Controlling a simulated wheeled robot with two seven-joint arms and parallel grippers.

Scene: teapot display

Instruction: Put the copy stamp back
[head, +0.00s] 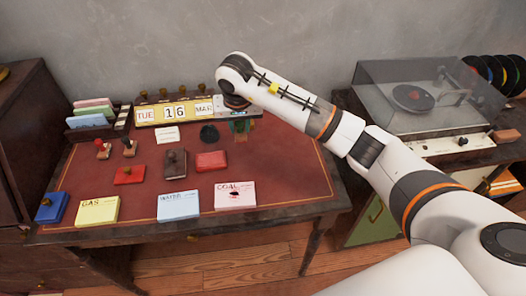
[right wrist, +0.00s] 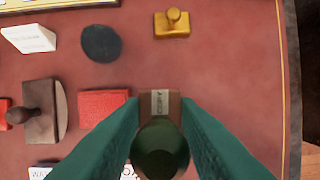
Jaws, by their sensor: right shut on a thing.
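My right gripper (right wrist: 160,140) has green fingers shut on the dark rounded handle of the copy stamp (right wrist: 160,103), whose brown block carries a pale label reading COPY. In the head view the right gripper (head: 240,124) is over the right back part of the red desk top (head: 285,165), beside the calendar, mostly hidden by my wrist. I cannot tell whether the stamp touches the desk. A red-handled stamp (head: 102,148) and a dark-handled stamp (head: 130,147) stand at the left. My left gripper is not in view.
A yellow block with a knob (right wrist: 172,22) lies ahead of the stamp. A red pad (head: 211,160), a round black thing (head: 209,133) and a brown blotter (head: 175,160) are left of it. Coal (head: 234,195), water and gas papers line the front. The desk's right side is clear.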

